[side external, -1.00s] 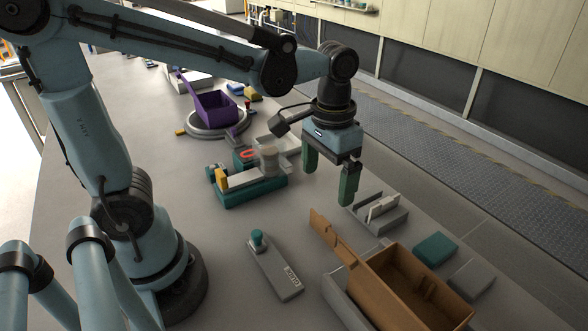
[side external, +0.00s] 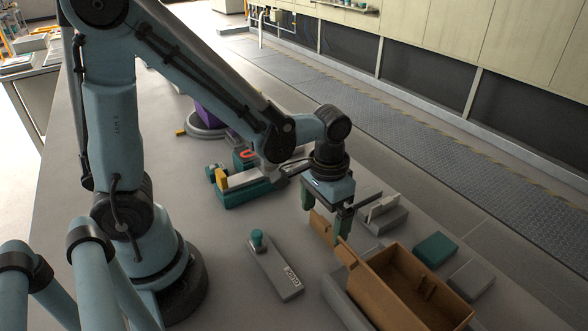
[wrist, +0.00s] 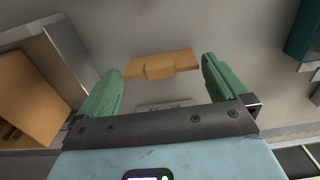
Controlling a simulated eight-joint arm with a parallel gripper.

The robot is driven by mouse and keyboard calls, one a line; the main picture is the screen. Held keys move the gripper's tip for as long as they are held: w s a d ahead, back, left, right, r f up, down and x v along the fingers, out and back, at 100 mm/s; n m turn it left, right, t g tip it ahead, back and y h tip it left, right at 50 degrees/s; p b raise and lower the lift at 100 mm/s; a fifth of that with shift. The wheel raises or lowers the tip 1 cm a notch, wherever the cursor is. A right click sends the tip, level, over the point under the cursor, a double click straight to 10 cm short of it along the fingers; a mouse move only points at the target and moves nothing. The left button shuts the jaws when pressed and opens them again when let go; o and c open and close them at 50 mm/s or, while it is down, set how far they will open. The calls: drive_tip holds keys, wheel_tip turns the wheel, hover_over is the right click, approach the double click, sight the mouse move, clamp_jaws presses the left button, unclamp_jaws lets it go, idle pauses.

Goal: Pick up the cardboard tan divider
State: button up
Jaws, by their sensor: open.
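The tan cardboard divider (side external: 320,228) stands on edge on the grey table, just left of a tan box, in the side external view. My gripper (side external: 324,223) is over it, pointing down, and partly hides it. In the wrist view the divider (wrist: 160,66) shows as a tan strip with a raised middle piece, lying across the gap between the green fingertips. My gripper (wrist: 161,72) is open and empty, with one finger near each end of the strip. I cannot tell whether either finger touches it.
The open tan box (side external: 400,283) stands close on the right; it also shows in the wrist view (wrist: 30,95). A grey slotted block (side external: 388,219) and a teal block (side external: 435,249) lie behind it. A grey plate with a teal knob (side external: 272,266) lies left. Table between is clear.

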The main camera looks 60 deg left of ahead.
drive_tip(key=shift+f, duration=1)
drive_tip(key=c, duration=0.7)
drive_tip(key=shift+r, duration=0.15)
